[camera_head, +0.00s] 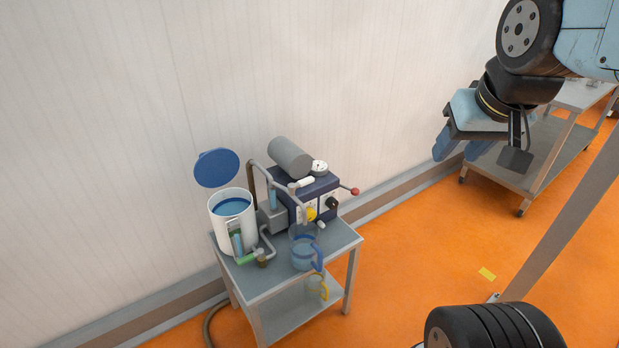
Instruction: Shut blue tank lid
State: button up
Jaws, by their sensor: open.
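The blue lid (217,168) stands tilted up, open, above and behind the white tank (229,227). The tank stands at the left end of a small grey table, and blue contents (232,207) show inside its open mouth. My gripper (476,150) is at the upper right, well away from the tank and lid.
A dark blue machine (297,206) with a grey motor, gauge, pipes and a red-knobbed lever stands right of the tank. A clear jug (305,252) sits at the front of the table (270,288). A metal cart (545,160) stands behind my gripper. Orange floor between is mostly clear.

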aim_at(215, 168)
jog(key=u, duration=1.05)
jog(key=i, duration=0.75)
jog(key=z, duration=0.45)
